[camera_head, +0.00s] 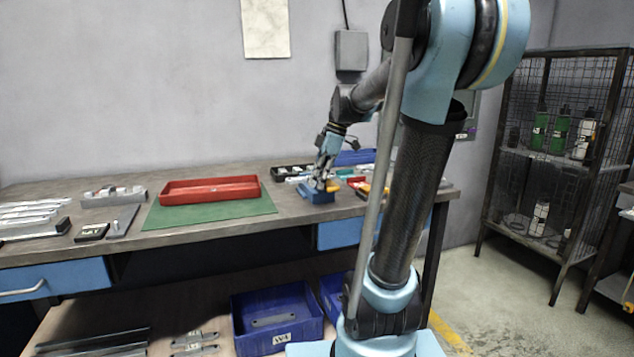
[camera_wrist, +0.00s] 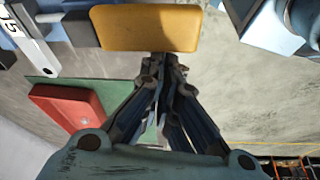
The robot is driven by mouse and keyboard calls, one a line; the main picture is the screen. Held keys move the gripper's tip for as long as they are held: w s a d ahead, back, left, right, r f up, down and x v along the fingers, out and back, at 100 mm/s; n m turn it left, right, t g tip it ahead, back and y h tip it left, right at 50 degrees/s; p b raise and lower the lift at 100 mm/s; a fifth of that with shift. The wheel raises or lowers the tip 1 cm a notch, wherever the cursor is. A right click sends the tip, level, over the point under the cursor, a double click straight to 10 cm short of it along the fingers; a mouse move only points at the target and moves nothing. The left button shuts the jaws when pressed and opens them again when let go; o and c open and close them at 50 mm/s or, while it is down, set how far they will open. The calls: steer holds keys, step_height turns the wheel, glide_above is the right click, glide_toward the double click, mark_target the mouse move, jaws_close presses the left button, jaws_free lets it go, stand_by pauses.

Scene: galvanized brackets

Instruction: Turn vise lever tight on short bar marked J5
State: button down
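The blue vise (camera_head: 317,196) stands on the workbench right of the green mat. The vise lever has an orange grip (camera_wrist: 148,27) on a dark shaft (camera_wrist: 80,29), across the top of the wrist view. The short bar marked J5 (camera_wrist: 27,36) shows pale at the top left, beside the lever shaft. My gripper (camera_head: 321,184) is down at the vise. In the wrist view my gripper (camera_wrist: 163,68) has its fingers together, with nothing seen between them. The fingertips are at the lower edge of the orange grip; whether they touch it I cannot tell.
A red tray (camera_head: 210,190) lies on the green mat (camera_head: 165,217). Several pale bars (camera_head: 28,215) lie at the bench's left end. A dark organizer (camera_head: 291,172) and a blue bin (camera_head: 355,157) are behind the vise. A wire rack (camera_head: 550,150) stands at right.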

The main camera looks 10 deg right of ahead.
step_height(320, 180, up, 9)
steer(key=s+d+f+m+t+h, duration=0.1)
steer(key=s+d+f+m, duration=0.3)
steer(key=s+f+m, duration=0.4)
steer(key=s+d+f+m+t+h, duration=0.1)
steer(key=s+d+f+m, duration=0.3)
steer(key=s+f+m, duration=0.5)
steer(key=s+f+h, duration=0.1)
steer(key=s+f, duration=0.3)
steer(key=f, duration=0.7)
steer(key=shift+f+m+h, duration=0.25)
steer(key=shift+m+h, duration=0.05)
steer(key=shift+h, duration=0.1)
steer(key=shift+a, duration=0.2)
